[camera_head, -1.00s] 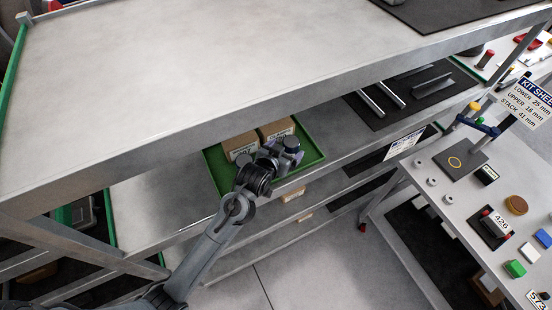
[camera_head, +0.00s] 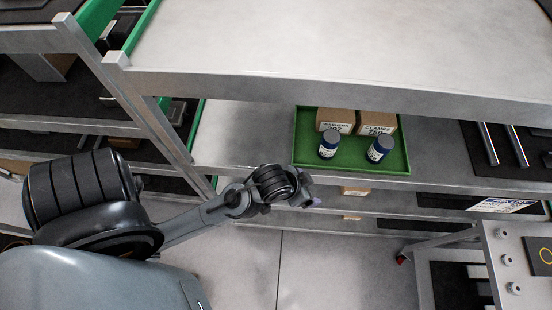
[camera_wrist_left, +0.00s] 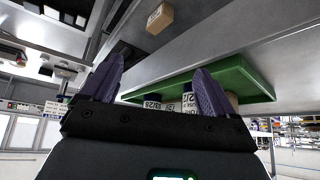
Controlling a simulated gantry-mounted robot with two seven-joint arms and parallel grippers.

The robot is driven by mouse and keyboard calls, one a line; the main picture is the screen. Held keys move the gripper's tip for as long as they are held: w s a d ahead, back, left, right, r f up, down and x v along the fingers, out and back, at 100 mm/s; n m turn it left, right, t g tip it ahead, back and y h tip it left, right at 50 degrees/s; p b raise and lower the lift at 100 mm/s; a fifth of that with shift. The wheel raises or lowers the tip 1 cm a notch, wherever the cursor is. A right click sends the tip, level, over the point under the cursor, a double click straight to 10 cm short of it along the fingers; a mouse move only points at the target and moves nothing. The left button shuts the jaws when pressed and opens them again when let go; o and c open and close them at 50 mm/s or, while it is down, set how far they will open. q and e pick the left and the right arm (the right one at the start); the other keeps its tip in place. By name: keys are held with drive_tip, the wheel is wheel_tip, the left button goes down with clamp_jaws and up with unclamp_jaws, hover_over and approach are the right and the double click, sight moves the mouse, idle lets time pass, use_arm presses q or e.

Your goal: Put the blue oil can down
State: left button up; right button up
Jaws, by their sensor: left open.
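Two blue cans with grey lids and white labels, a left can (camera_head: 328,147) and a right can (camera_head: 380,150), stand upright near the front of a green tray (camera_head: 308,158) on the shelf. I cannot tell from these frames which one is the task's oil can. My left gripper (camera_head: 312,202) is out in front of the shelf, below and to the left of the tray, apart from both cans. In the left wrist view its two purple fingers (camera_wrist_left: 156,78) are spread with nothing held between them. The labels of the cans show beyond them, against the tray (camera_wrist_left: 243,79). My right gripper is not in view.
Two cardboard boxes (camera_head: 336,120) (camera_head: 377,122) stand behind the cans in the tray. The upper shelf (camera_head: 330,88) overhangs the tray's level. A bench (camera_head: 515,260) is at the lower right. The shelf left of the tray is bare.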

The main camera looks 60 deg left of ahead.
use_arm(q)
drive_tip(key=s+a+f+g, duration=0.1)
drive_tip(key=s+g, duration=0.2)
drive_tip(key=s, duration=0.7)
drive_tip(key=shift+f+m+y, duration=0.3)
wheel_tip(320, 180, up, 6)
drive_tip(key=p, duration=0.6)
drive_tip(key=shift+r, duration=0.25)
